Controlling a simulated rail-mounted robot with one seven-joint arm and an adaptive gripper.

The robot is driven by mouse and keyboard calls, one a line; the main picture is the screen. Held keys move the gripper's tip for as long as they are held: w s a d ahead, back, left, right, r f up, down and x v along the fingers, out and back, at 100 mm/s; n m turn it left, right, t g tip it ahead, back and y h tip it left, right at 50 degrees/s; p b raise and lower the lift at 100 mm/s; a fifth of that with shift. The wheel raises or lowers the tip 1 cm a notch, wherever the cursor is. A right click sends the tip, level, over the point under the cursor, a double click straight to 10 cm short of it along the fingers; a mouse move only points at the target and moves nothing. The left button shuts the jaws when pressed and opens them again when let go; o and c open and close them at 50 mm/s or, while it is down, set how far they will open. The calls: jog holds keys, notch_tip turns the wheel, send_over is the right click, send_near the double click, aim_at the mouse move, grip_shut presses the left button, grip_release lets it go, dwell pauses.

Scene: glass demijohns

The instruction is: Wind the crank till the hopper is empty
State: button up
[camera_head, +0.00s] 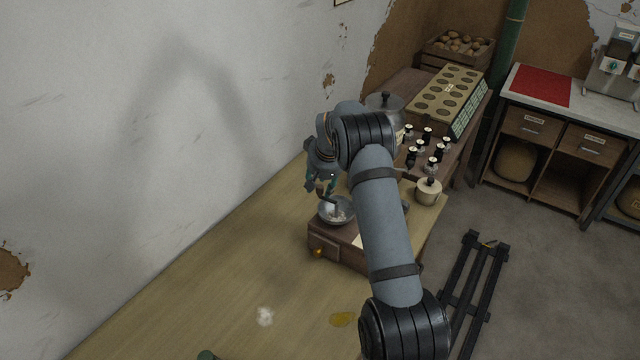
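A brown wooden mill box (325,243) stands on the table, with a small round yellow knob low on its front. A grey metal hopper bowl (325,216) sits on top, with some pale stuff visible inside it. A dark crank piece (329,196) rises over the bowl. My gripper (321,188) is above the bowl, close to the crank's upper end, with teal fingers pointing down. It is too small and partly covered to tell whether the fingers close on the crank. My arm hides the right part of the mill.
Several small dark bottles (428,135) and a cream pot (428,191) stand behind right. A lidded metal pot (385,103) is behind my arm. The wall borders the left.

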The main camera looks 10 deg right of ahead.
jog(key=shift+c, duration=0.9)
jog(key=c, duration=0.6)
jog(key=shift+c, duration=0.7)
jog(key=shift+w+a+r, duration=0.15)
grip_shut()
